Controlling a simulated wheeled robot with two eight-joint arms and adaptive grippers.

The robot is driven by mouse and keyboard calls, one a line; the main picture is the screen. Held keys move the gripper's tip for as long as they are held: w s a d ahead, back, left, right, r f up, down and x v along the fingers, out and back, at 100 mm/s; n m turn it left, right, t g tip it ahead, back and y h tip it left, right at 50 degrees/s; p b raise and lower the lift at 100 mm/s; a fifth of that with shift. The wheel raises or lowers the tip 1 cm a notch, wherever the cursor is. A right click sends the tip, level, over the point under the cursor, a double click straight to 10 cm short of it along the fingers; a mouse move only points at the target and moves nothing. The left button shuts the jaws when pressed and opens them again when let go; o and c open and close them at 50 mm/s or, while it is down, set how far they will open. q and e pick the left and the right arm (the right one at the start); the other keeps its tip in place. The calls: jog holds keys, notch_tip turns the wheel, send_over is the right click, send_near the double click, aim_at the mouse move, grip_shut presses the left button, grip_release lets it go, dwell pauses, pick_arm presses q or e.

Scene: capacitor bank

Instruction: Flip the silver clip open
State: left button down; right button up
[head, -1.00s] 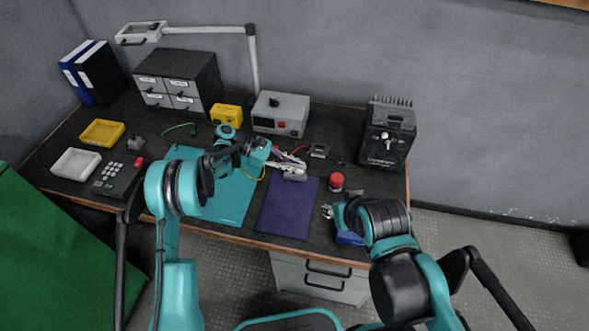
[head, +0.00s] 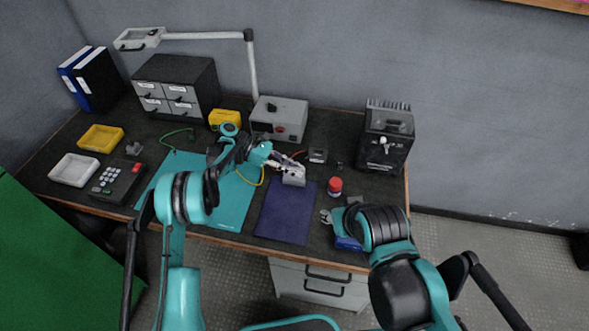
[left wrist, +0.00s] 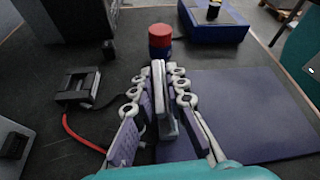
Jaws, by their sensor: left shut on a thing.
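The silver clip (left wrist: 159,88) shows in the left wrist view as a thin pale upright piece between my left fingers. My left gripper (left wrist: 160,100) is shut on it, with a finger pressed to each side. In the head view my left gripper (head: 283,162) is at a light grey block (head: 293,177) at the top edge of the dark blue mat; the clip itself is too small to tell apart there. My right gripper (head: 327,215) is low beside the mat's right edge, partly hidden by my right arm, and its opening is unclear.
A red-capped container (head: 335,186) stands right of the mat (head: 288,215). A small black device (head: 317,156) with a red wire lies behind the left gripper. A blue box (head: 347,243) is near the front edge. A grey power unit (head: 280,119) stands behind.

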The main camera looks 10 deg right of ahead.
pick_arm(q)
jog(key=c, duration=1.6)
grip_release()
jog(key=shift+w, duration=0.2)
jog(key=v, duration=1.2)
jog(key=shift+r, duration=0.1)
